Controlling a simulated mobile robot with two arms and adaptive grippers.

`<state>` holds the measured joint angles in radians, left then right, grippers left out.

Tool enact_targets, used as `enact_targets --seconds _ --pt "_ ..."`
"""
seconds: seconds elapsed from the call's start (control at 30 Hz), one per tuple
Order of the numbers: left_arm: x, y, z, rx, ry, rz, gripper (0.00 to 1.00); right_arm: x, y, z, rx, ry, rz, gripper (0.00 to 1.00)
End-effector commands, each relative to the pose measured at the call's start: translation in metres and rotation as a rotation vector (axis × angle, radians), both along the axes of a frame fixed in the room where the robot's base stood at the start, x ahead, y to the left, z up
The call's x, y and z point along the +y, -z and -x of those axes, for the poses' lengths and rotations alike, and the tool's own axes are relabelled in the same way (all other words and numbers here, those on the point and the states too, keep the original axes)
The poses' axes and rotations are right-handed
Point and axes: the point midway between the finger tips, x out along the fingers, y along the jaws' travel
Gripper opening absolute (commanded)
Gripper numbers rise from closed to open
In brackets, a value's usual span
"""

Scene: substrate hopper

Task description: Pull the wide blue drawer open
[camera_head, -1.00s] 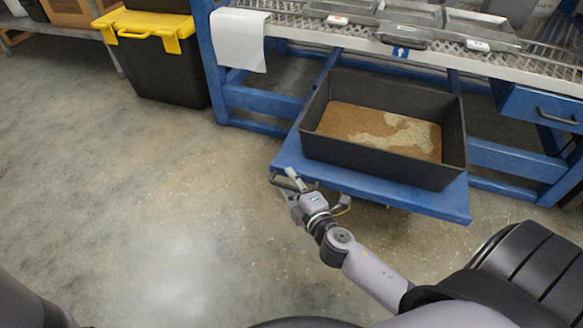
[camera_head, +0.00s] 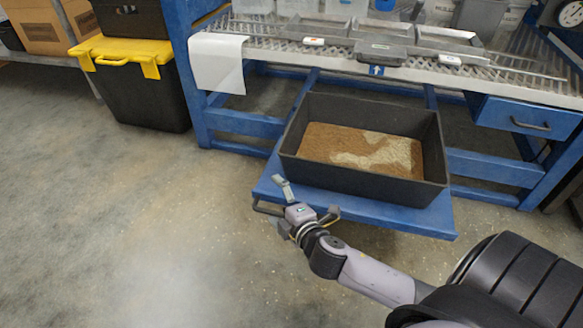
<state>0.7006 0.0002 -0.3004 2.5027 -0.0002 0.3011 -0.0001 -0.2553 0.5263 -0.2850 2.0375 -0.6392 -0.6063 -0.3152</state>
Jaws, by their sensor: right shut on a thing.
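The wide blue drawer (camera_head: 370,212) is pulled out from under the blue workbench and sticks out towards me. A black bin (camera_head: 292,165) with brown and pale granular substrate (camera_head: 350,150) stands on it. My right gripper (camera_head: 282,200) is at the drawer's front edge, towards its left side, shut on the drawer handle (camera_head: 265,208). The handle is partly hidden by the gripper. My left gripper is not in view.
A smaller blue drawer (camera_head: 525,116) with a dark handle is shut at the right. Trays (camera_head: 381,52) stand on the perforated benchtop. A black tote with a yellow lid (camera_head: 125,55) stands at the left. The floor in front and left is clear.

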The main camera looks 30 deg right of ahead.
Motion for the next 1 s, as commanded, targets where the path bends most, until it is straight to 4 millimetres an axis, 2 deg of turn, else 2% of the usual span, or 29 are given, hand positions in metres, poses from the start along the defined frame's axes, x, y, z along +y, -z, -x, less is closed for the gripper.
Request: enact_targets --seconds 0.03,0.3,0.67,0.73,0.77,1.0 --pt "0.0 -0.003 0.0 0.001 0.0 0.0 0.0 -0.001 -0.022 -0.002 -0.042 -0.002 0.013 0.66" --pt "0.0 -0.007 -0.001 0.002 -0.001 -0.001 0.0 0.0 -0.024 0.016 -0.041 -0.004 0.011 0.61" --pt "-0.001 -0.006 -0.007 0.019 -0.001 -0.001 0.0 0.002 -0.027 0.041 -0.041 -0.002 0.013 0.59" --pt "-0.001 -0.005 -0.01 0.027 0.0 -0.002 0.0 0.003 -0.027 0.046 -0.04 -0.002 0.012 0.37" --pt "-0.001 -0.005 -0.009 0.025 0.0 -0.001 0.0 0.003 -0.027 0.049 -0.038 -0.002 0.011 0.31" --pt "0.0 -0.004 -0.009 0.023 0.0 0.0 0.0 0.005 -0.024 0.067 -0.03 -0.001 0.004 0.31"
